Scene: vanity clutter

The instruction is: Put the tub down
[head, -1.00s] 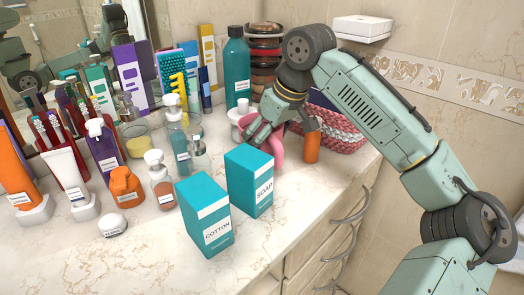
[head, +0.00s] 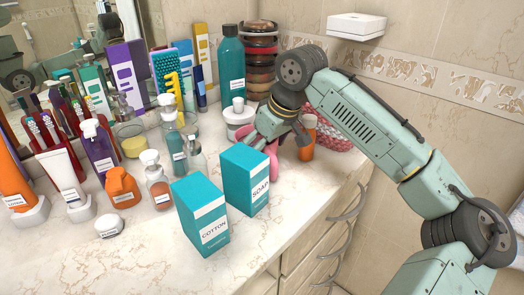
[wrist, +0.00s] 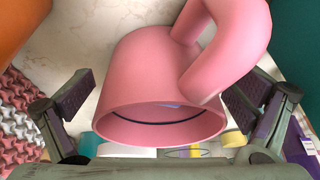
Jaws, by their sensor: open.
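A white tub (head: 240,116) with a label stands on the counter in front of the tall teal bottle, a smaller white piece on top of it. A small white tub (head: 108,227) sits at the front left. I cannot tell which one the task means. My gripper (head: 281,140) is open, low behind the SOAP box. In the wrist view its fingers (wrist: 163,98) are spread on either side of a pink hollow cylinder (wrist: 150,75) with a handle-like arm. I see no clear grip on it. The pink thing (head: 272,150) is partly hidden in the head view.
The teal SOAP box (head: 246,180) and COTTON box (head: 202,215) stand in front of my gripper. An orange bottle (head: 308,140) and a pink woven basket (head: 332,138) are close on its right. Bottles crowd the left and back. The front counter (head: 120,265) is clear.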

